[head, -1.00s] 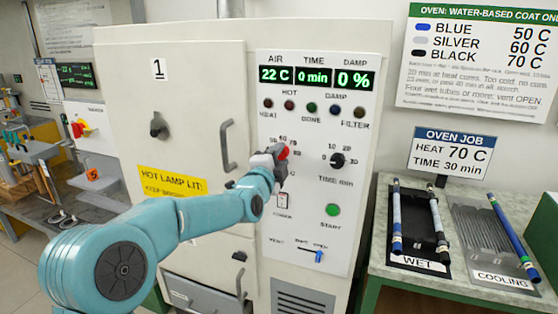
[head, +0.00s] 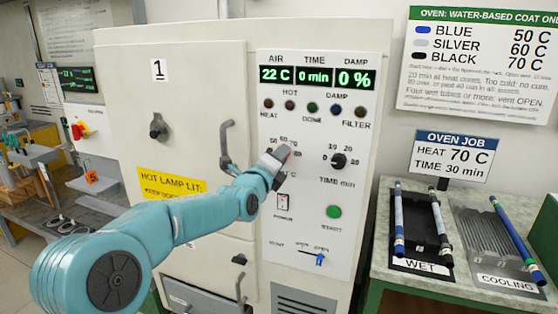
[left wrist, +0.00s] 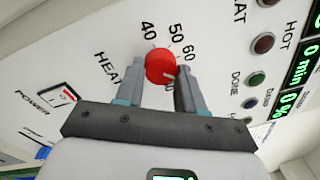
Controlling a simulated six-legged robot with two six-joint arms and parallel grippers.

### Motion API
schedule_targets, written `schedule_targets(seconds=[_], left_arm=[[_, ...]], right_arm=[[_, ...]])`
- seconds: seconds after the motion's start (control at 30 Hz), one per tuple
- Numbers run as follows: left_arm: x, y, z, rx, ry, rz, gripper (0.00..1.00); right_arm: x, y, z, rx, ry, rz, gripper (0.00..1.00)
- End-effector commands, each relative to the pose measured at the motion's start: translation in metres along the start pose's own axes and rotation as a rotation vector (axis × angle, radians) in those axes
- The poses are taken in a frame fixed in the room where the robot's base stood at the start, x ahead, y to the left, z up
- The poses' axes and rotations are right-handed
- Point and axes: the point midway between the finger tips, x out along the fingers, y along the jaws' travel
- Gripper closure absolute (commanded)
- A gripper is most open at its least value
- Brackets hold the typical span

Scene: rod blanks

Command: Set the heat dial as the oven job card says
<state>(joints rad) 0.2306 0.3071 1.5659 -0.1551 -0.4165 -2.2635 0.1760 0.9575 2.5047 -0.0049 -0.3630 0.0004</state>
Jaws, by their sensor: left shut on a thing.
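The oven job card (head: 453,157) reads HEAT 70 C, TIME 30 min. The red heat dial (left wrist: 160,64) sits on the oven's white panel (left wrist: 75,60). My left gripper (left wrist: 158,72) is shut on the dial, one finger on each side. In the left wrist view, 40, 50 and 60 show around the dial. A finger covers part of the scale past 60. A white mark on the dial faces the lower right, towards that covered part; I cannot read its exact setting. In the head view the gripper (head: 275,157) mostly hides the dial. My right gripper is out of view.
The oven display (head: 316,76) reads 22 C, 0 min and 0 %. A black time dial (head: 338,160) is right of my gripper; the power switch (head: 283,203) and green start button (head: 334,212) are below. A door handle (head: 226,145) stands out at left.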

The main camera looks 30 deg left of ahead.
Motion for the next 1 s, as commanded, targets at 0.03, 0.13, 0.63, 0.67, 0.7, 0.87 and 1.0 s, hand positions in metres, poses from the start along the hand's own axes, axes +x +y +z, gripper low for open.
schedule_targets(seconds=[0.03, 0.13, 0.63, 0.67, 0.7, 0.87, 1.0], left_arm=[[-0.0001, 0.0029, -0.0031, 0.010, 0.007, 0.006, 0.92], [-0.0001, 0.0029, -0.0031, 0.022, 0.009, 0.007, 0.92], [0.0000, 0.0034, -0.0036, 0.029, 0.010, 0.008, 0.42], [0.0000, 0.0032, -0.0034, 0.029, 0.010, 0.008, 0.37], [0.0000, 0.0028, -0.0030, 0.028, 0.009, 0.007, 0.37], [0.0000, 0.0018, -0.0019, 0.028, 0.006, 0.004, 0.37], [-0.0034, 0.0013, -0.0010, 0.028, 0.004, 0.003, 0.37]], right_arm=[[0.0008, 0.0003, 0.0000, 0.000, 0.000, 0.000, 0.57], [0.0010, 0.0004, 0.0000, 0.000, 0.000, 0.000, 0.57], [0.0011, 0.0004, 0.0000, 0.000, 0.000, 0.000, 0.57], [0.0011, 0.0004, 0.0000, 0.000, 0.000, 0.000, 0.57], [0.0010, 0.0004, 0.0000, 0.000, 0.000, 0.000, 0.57], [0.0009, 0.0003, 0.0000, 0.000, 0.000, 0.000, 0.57], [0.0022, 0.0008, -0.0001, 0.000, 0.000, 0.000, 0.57]])
